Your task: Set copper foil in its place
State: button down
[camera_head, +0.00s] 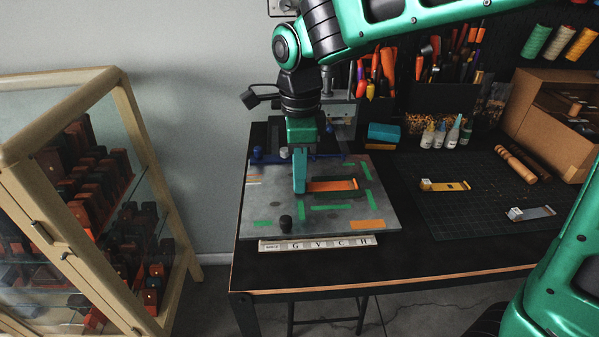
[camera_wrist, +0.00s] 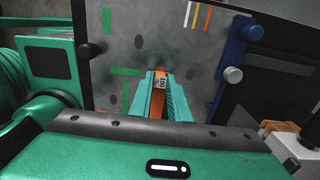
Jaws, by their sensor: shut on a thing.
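The copper foil (camera_head: 334,185) is an orange strip with a white tag end. My gripper (camera_head: 300,190) is shut on the tag end, with the strip reaching to the right over the grey metal press plate (camera_head: 265,208). A dark shadow lies beside the strip on the plate; I cannot tell whether it touches. In the wrist view the tag and some of the orange foil (camera_wrist: 159,80) show between the teal fingers (camera_wrist: 160,98). The plate carries green tape marks (camera_head: 331,207), some around the foil, and an orange patch (camera_head: 367,224) at its front right.
A lettered strip (camera_head: 317,243) lies in front. A brass foil (camera_head: 446,186) and a silver foil (camera_head: 530,213) lie on the cutting mat (camera_head: 470,215). A glass cabinet (camera_head: 150,215) stands left.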

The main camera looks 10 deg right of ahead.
jog(key=c, duration=1.6)
grip_release()
notch_tip(320, 180, up, 11)
jog(key=shift+f, duration=0.15)
jog(key=shift+d, duration=0.1)
